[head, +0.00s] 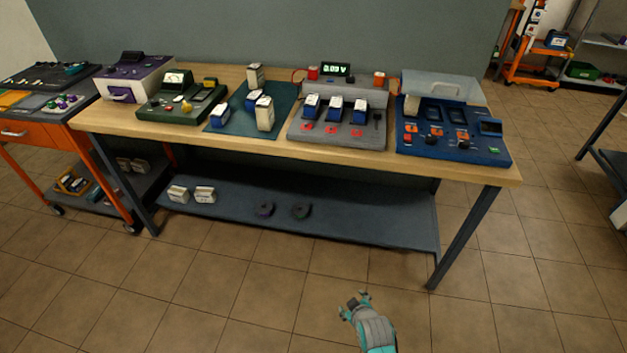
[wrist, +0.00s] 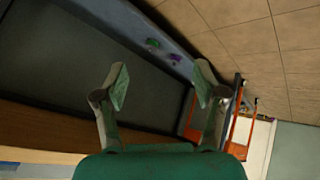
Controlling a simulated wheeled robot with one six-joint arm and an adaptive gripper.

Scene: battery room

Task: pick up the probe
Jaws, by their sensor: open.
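I cannot pick out the probe with certainty. A small dark upright piece (head: 377,119) at the right end of the grey test station (head: 345,137) may be it, but it is too small to tell. The station has a display reading about 0.00 V (head: 336,70), with red and orange pieces beside it. My gripper (head: 357,302) is low in front of the bench, over the floor and apart from everything. In the wrist view my gripper (wrist: 162,84) has its two fingers spread, with nothing between them.
The wooden bench (head: 270,146) carries a blue device (head: 450,150), a green meter (head: 160,113), a green mat (head: 225,122) and a purple-white box (head: 133,78). Its lower shelf (head: 350,222) holds white boxes and two dark rings. An orange cart (head: 35,130) stands left. The floor in front is clear.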

